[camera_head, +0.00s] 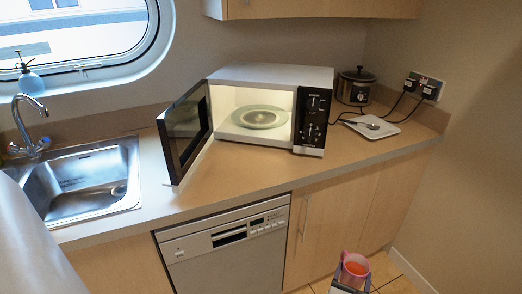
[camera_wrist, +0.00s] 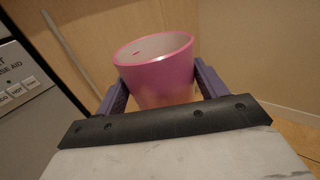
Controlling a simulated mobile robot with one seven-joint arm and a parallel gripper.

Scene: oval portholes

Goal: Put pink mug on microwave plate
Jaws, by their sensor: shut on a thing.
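The pink mug (camera_wrist: 160,85) is held between the two fingers of my gripper (camera_wrist: 160,88) in the wrist view, its open rim facing up and slightly tilted. In the head view the mug (camera_head: 355,271) is low, in front of the cabinet doors and below the counter, with my gripper (camera_head: 350,280) at it. The microwave (camera_head: 272,76) stands on the counter with its door (camera_head: 186,130) swung open to the left. Its round plate (camera_head: 259,117) lies inside the lit cavity, with nothing seen on it. The mug's handle cannot be made out.
The counter (camera_head: 240,175) is clear in front of the microwave. A sink (camera_head: 85,182) is to the left. A slow cooker (camera_head: 356,86) and a white tray (camera_head: 371,126) are to the right. A dishwasher (camera_head: 225,250) and cabinet doors (camera_head: 335,225) are below.

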